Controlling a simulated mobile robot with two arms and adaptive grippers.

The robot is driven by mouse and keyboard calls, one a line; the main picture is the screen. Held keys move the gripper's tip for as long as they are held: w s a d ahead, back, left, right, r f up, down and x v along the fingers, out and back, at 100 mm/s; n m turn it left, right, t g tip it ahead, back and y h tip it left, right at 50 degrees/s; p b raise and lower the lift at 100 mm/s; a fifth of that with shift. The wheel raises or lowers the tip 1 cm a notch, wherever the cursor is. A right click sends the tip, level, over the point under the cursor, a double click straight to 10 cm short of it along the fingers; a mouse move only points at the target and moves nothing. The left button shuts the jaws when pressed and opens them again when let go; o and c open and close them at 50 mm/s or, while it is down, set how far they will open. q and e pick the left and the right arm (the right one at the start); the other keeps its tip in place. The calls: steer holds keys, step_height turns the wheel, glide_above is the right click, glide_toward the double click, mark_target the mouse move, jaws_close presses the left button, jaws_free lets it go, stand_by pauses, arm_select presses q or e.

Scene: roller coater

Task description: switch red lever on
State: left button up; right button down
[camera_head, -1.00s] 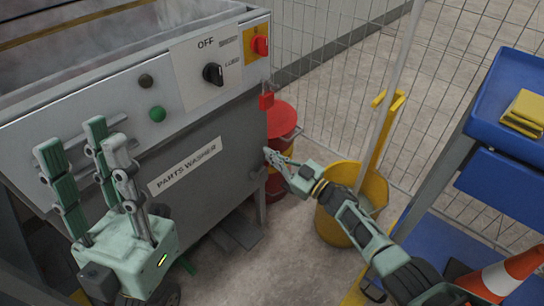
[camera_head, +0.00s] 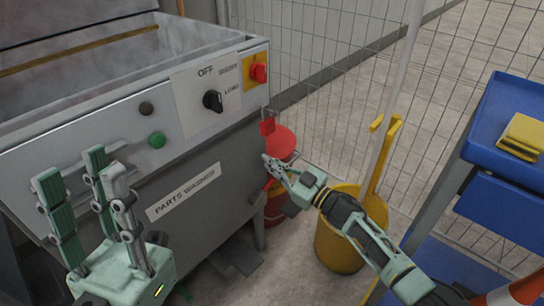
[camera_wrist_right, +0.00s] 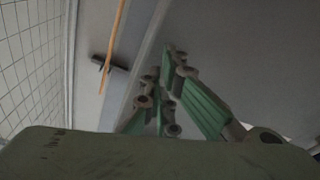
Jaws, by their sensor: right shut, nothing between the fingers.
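A red lever-like tab (camera_head: 267,126) sticks out at the right edge of the parts washer (camera_head: 150,215). A red knob (camera_head: 259,73) sits on a yellow plate above it; I cannot tell which one is the red lever. My right gripper (camera_head: 267,160) is shut and empty, just below the red tab and apart from it in the picture. In the right wrist view its green fingers (camera_wrist_right: 168,90) are close together, before a grey surface. My left gripper (camera_head: 75,170) is open and empty, fingers up, in front of the washer's left side.
A red barrel (camera_head: 280,142) stands behind my right gripper. A yellow mop bucket (camera_head: 335,245) with a pole is to its right. A blue cart (camera_head: 510,105) stands at the right. A wire fence (camera_head: 330,90) runs behind. In the wrist view a dark object (camera_wrist_right: 108,65) is unclear.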

steer(key=shift+r, duration=1.6)
